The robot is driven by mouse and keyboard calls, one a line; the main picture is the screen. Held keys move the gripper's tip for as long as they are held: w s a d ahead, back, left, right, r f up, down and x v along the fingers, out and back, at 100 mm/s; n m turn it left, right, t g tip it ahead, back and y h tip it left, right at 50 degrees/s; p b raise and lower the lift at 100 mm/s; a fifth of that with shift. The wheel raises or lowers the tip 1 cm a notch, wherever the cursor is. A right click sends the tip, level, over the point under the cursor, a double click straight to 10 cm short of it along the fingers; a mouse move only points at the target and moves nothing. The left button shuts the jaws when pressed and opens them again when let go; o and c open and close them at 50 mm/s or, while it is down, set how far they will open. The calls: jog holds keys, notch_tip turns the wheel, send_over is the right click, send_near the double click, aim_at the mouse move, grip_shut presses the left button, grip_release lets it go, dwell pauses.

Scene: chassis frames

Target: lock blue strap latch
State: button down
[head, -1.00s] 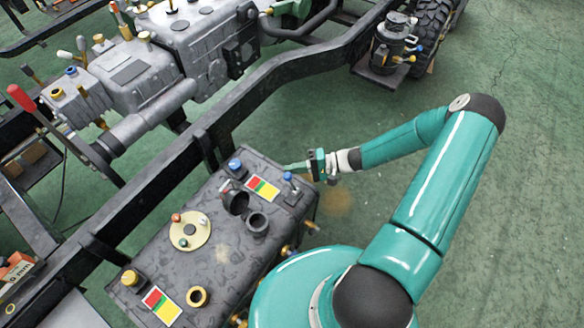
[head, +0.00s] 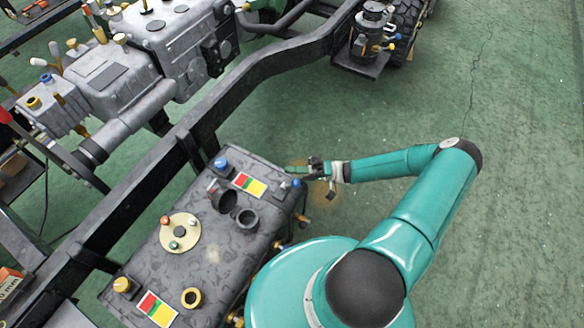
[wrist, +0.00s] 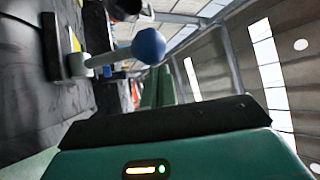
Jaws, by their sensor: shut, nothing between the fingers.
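A latch with a blue ball knob (wrist: 149,46) on a pale rod stands out from a dark surface in the wrist view. In the head view a small blue knob (head: 296,183) sits at the right upper corner of the dark tank (head: 216,257). My gripper (head: 290,169) is beside that corner, its green fingers pointing left, just above the knob in the picture. The fingers also show in the wrist view (wrist: 158,86), shut and empty, close to the blue ball. I cannot tell whether they touch it. The strap itself is not clear.
Another blue cap (head: 221,162), black filler necks (head: 246,220), a round cream plate (head: 180,232) and yellow fittings stand on the tank. The black chassis rail (head: 235,105) runs behind it.

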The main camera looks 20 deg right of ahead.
jog(key=shift+w+r, duration=0.1)
jog(key=w+d+f, duration=0.2)
jog(key=d+f, duration=0.1)
jog(key=d, duration=0.5)
jog(key=shift+w+d+f, duration=0.15)
jog(key=shift+d+f, duration=0.1)
jog(key=shift+f, duration=0.05)
